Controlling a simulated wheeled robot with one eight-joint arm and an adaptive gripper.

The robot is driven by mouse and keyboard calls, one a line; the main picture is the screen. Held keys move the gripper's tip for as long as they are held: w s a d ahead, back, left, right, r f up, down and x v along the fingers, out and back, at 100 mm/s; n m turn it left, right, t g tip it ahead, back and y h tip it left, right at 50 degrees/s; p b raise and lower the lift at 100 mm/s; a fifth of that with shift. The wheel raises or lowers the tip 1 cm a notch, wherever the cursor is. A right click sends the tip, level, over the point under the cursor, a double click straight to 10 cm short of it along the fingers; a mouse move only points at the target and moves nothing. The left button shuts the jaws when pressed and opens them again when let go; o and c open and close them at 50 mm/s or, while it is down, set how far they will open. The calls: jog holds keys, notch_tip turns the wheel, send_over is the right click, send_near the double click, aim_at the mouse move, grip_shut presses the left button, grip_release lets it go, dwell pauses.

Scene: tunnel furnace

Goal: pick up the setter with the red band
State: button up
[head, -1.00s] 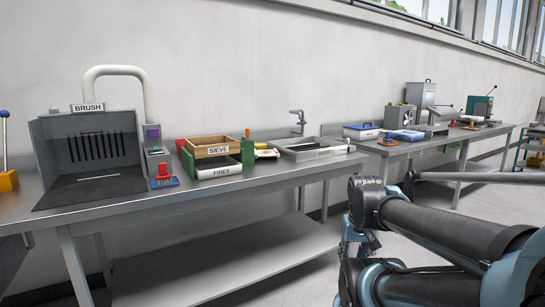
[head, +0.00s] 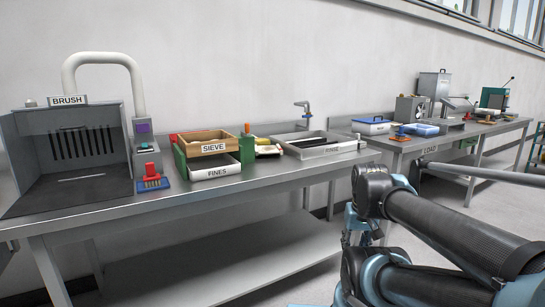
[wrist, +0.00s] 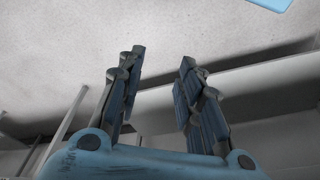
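I cannot make out a setter with a red band in either view. My gripper (wrist: 162,56) is open and empty in the wrist view, its two blue-grey fingers spread apart over bare floor. In the head view my gripper is mostly hidden by my own arm at the lower right, below the level of the bench top.
A LOAD bench (head: 408,146) with a blue-lidded box (head: 372,126) stands farther right.

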jog(key=w+a+r+m+t+y, duration=0.1)
jog(key=w+a+r+m, duration=0.3)
jog(key=w+a, duration=0.4)
jog(key=w+a+r+m+t+y, duration=0.2)
jog(key=w+a+r+m+t, duration=0.2)
jog(key=w, duration=1.9)
jog(key=w+a+r+m+t+y, duration=0.1)
jog(key=w+a+r+m+t, duration=0.2)
jog(key=w+a+r, duration=0.6)
jog(key=shift+w+a+r+m+y, duration=0.15)
jog(key=shift+w+a+m, duration=0.25)
jog(key=shift+w, duration=0.65)
jog(key=shift+w+a+m+y, duration=0.1)
jog(key=shift+w+a+m, duration=0.1)
jog(key=shift+w+a, duration=0.65)
jog(key=shift+w+a+r+m+y, duration=0.15)
jog(key=shift+w+a+m, duration=0.15)
jog(key=shift+w, duration=0.95)
jog(key=shift+w+a+f, duration=0.15)
jog(key=shift+w+a, duration=0.25)
jog(key=shift+w, duration=0.25)
jog(key=shift+x, duration=4.7)
jog(key=shift+a, duration=0.1)
jog(key=shift+c, duration=0.5)
grip_shut()
